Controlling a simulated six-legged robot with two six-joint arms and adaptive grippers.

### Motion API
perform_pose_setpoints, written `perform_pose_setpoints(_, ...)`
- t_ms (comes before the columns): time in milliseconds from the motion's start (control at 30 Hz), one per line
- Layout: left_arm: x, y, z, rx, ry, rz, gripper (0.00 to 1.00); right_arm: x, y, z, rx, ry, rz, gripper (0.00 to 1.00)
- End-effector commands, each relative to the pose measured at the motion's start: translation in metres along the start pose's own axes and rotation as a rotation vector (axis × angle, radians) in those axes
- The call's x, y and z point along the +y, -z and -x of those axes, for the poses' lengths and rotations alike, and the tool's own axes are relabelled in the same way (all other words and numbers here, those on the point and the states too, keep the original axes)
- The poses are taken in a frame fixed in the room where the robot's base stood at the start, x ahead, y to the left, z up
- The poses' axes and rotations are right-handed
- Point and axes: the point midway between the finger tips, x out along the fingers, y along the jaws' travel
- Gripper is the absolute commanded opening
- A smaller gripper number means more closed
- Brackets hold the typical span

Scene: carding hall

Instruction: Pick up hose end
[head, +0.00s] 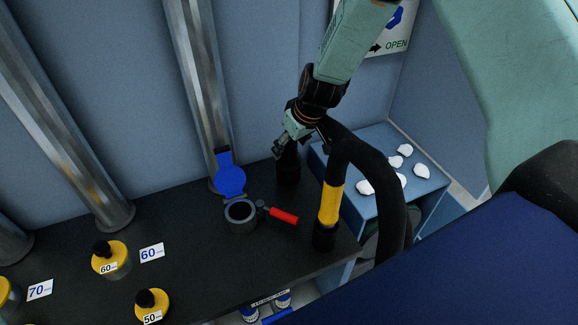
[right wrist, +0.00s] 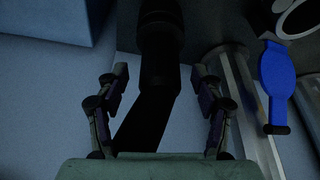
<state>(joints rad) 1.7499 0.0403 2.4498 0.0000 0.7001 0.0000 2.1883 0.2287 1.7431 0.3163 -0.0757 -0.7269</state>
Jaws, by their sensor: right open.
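In the head view a thick black hose (head: 393,215) arches down at the right of the dark bench. A branch with a yellow band (head: 331,203) ends in a black cuff (head: 323,238) at the bench edge. A second black upright end (head: 288,167) stands further back, just below my right gripper (head: 288,146). In the right wrist view a black hose cuff (right wrist: 161,48) lies ahead, between the open fingers of my right gripper (right wrist: 160,78), with its hose running down towards the palm. I cannot tell whether the fingers touch it. My left gripper is out of view.
A cup with a raised blue lid (head: 230,180) and red handle (head: 284,217) stands left of the hose. Metal pipes (head: 200,80) rise behind the bench (head: 190,255). Yellow-topped weights (head: 112,255) stand front left. A blue box (head: 365,207) with white lumps is at right.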

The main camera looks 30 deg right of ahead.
Motion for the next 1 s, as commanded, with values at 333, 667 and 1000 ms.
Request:
perform_pose_setpoints(333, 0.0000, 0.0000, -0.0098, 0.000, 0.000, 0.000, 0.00, -0.0009, 0.0017, -0.0161, 0.001, 0.000, 0.001, 0.67)
perform_pose_setpoints(667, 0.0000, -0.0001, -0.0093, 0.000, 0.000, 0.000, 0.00, -0.0007, 0.0016, -0.0154, 0.001, 0.000, 0.000, 0.49)
perform_pose_setpoints(1000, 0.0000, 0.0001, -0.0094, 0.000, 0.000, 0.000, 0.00, -0.0007, 0.0015, -0.0156, 0.001, 0.000, 0.000, 0.20)
